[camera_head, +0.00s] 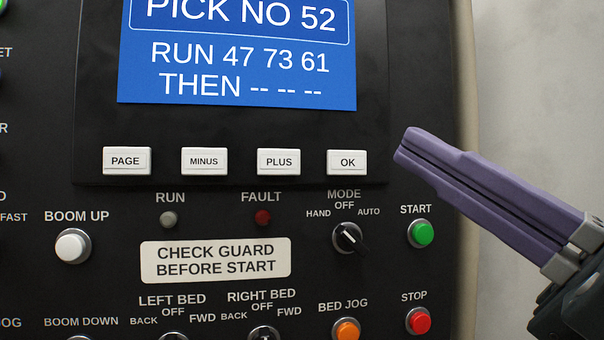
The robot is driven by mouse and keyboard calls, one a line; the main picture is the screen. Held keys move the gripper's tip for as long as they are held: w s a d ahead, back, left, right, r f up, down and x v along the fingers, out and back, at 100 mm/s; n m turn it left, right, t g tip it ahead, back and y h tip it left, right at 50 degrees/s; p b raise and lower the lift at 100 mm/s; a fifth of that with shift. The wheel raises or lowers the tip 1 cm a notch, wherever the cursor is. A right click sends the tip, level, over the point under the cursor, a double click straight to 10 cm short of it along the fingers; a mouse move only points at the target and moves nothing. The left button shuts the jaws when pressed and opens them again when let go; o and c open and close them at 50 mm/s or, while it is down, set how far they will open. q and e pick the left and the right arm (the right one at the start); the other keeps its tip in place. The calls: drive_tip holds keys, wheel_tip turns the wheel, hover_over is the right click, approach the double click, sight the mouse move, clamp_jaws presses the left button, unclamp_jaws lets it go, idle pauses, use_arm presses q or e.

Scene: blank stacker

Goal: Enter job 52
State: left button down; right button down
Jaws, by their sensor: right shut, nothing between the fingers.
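The blue screen (237,70) reads "PICK NO 52", "RUN 47 73 61" and "THEN -- -- --"; its top is cut off. Below it is a row of white keys: PAGE (127,161), MINUS (204,161), PLUS (279,161) and OK (347,162). My right gripper (402,150) comes in from the right, its purple fingers shut with nothing between them. In the picture its tip is just right of the OK key; I see no overlap with the key. My left gripper is not in view.
A "CHECK GUARD BEFORE START" label (216,260) sits mid-panel.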

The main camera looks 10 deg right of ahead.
drive_tip(key=shift+w, duration=0.1)
drive_tip(key=b, duration=0.1)
approach(340, 150)
drive_tip(key=shift+s+a+r+x, duration=0.1)
drive_tip(key=shift+s+x, duration=0.05)
drive_tip(key=shift+x, duration=0.7)
drive_tip(key=shift+s+a+r+x, duration=0.1)
drive_tip(key=shift+x, duration=0.75)
drive_tip(key=shift+s+r+x, duration=0.1)
drive_tip(key=shift+s+x, duration=0.05)
drive_tip(key=shift+x, duration=0.7)
drive_tip(key=shift+w, duration=0.4)
drive_tip(key=shift+w, duration=0.35)
idle(0.5)
idle(0.3)
drive_tip(key=shift+s, duration=0.8)
drive_tip(key=shift+s+d+p, duration=0.1)
drive_tip(key=shift+s+p, duration=0.4)
drive_tip(key=shift+s, duration=2)
